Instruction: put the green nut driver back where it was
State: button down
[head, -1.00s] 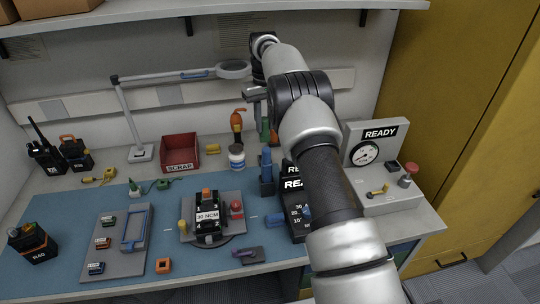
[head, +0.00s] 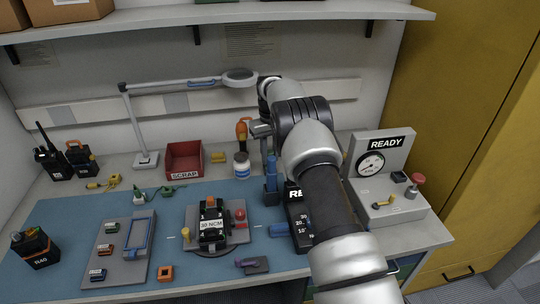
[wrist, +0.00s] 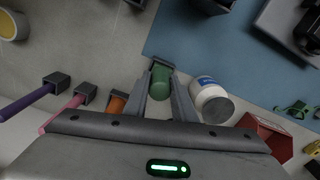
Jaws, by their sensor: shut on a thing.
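The green nut driver (wrist: 160,82) shows in the wrist view as a green handle between the two fingers of my gripper (wrist: 161,75), which is shut on it. A dark grey holder block (wrist: 162,62) shows at the handle's far end; I cannot tell whether the driver is fully seated in it. Beside it, orange (wrist: 117,103), pink (wrist: 72,108) and purple (wrist: 28,102) drivers stand at similar grey blocks. In the head view my gripper (head: 262,130) is at the back of the bench, partly covered by my arm, and the green driver is hidden.
A white jar (wrist: 207,97) stands close beside my gripper, with the red scrap bin (wrist: 265,135) beyond it. In the head view an orange-handled tool (head: 242,130) and a blue tool (head: 271,165) stand nearby. A gauge station (head: 385,180) is on the right.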

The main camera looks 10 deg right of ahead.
jog(key=shift+f, duration=0.2)
jog(key=c, duration=1.5)
grip_release()
jog(key=shift+r, duration=0.1)
